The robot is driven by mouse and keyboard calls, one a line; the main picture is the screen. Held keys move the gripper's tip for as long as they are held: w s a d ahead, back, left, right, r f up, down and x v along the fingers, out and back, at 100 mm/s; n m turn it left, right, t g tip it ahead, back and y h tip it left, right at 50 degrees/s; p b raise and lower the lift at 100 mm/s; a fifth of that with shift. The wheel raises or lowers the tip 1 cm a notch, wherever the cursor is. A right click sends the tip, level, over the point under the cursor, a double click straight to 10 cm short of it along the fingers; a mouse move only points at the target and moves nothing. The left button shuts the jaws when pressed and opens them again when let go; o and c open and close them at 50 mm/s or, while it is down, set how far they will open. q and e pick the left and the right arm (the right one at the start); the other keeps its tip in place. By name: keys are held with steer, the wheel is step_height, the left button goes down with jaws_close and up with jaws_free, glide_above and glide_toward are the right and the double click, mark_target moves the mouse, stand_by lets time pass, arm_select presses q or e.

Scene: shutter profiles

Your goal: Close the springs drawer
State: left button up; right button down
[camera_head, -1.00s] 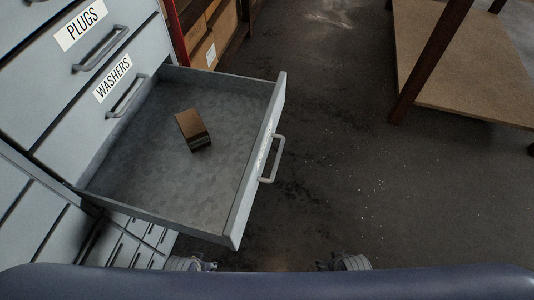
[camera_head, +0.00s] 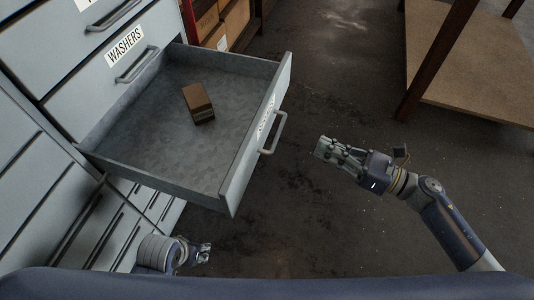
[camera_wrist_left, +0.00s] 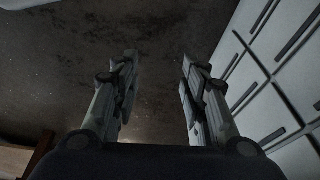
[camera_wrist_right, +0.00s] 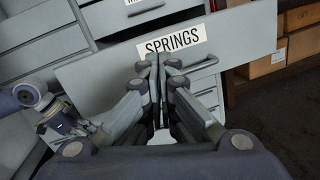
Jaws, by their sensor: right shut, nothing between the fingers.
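The springs drawer (camera_head: 170,165) is pulled out of the grey cabinet in the head view, with a small brown box (camera_head: 198,103) inside. Its front carries a bar handle (camera_head: 274,133). In the right wrist view, the SPRINGS label (camera_wrist_right: 176,41) on the drawer front is readable. My right gripper (camera_head: 322,149) is shut and empty, to the right of the drawer front and apart from it. It points at the front in the right wrist view (camera_wrist_right: 155,62). My left gripper (camera_head: 204,252) is low, below the drawer's near corner; its fingers stand apart with nothing between them in the left wrist view (camera_wrist_left: 158,65).
The WASHERS drawer (camera_head: 100,75) above is shut. Several cardboard boxes (camera_head: 232,25) stand on a shelf behind the open drawer. A table with dark legs (camera_head: 436,60) stands at upper right. The floor right of the drawer is clear.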

steer(key=s+n+g, duration=0.3)
steer(key=n, duration=0.1)
arm_select(q)
steer(key=f, duration=0.1)
steer(key=f+p, duration=0.1)
steer(key=f, duration=0.1)
steer(key=shift+s+d+f, duration=0.1)
steer(key=shift+s+f, duration=0.15)
steer(key=shift+s, duration=0.15)
arm_select(e)
glide_toward(254, 143)
steer(key=shift+n+y, duration=0.3)
steer(key=shift+y, duration=0.1)
steer(key=x, duration=0.7)
steer(key=shift+w+f, duration=0.15)
steer(key=shift+f, duration=0.2)
